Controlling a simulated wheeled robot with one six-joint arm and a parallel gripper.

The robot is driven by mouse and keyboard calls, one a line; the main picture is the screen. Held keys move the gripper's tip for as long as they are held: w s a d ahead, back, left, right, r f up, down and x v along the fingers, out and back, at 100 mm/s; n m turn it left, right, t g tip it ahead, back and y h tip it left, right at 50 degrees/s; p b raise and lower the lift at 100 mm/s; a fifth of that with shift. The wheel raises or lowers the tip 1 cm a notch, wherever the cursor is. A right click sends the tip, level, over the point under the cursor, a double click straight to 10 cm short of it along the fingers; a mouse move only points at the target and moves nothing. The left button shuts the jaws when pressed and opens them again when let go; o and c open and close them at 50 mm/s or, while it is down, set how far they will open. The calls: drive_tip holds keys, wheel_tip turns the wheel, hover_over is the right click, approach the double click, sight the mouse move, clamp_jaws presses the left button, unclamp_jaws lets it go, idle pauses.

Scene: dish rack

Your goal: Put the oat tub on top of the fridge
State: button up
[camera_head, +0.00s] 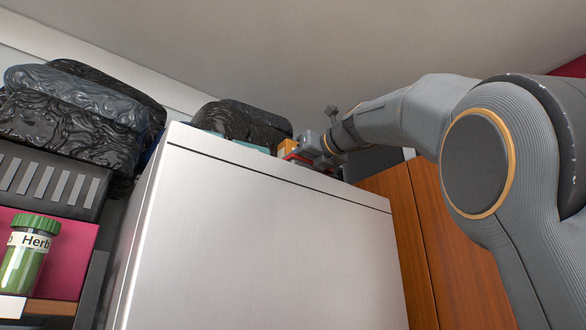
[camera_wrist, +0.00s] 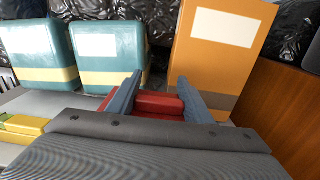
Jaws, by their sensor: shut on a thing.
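The fridge (camera_head: 260,240) is a tall pale metal cabinet in the middle of the head view. My gripper (camera_head: 305,150) is at its top front edge, towards the right. In the wrist view my gripper (camera_wrist: 160,98) has its two grey fingers shut on a red thing (camera_wrist: 158,104). No label shows on the red thing, so I cannot read whether it is the oat tub. Its lower part is hidden by my gripper. I cannot tell whether it touches the fridge top (camera_wrist: 75,103).
Two teal containers (camera_wrist: 108,45) (camera_wrist: 33,50) stand ahead to the left. A tall orange box (camera_wrist: 220,65) stands ahead to the right, close to the right finger. Black wrapped bundles (camera_head: 240,122) lie behind. A yellow-green thing (camera_wrist: 22,124) is at lower left. Wooden doors (camera_head: 440,230) stand right of the fridge.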

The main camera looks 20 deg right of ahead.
sight(309, 162)
drive_tip(key=shift+f+b, duration=0.35)
drive_tip(key=shift+f, duration=0.1)
idle(0.4)
drive_tip(key=o, duration=1.6)
drive_tip(key=shift+o, duration=0.2)
drive_tip(key=b+v, duration=0.2)
drive_tip(key=v, duration=0.4)
drive_tip(key=shift+s+d, duration=0.2)
drive_tip(key=shift+s, duration=0.1)
drive_tip(key=shift+s+d+b, duration=0.15)
drive_tip(key=shift+s+b, duration=0.2)
drive_tip(key=shift+s, duration=0.2)
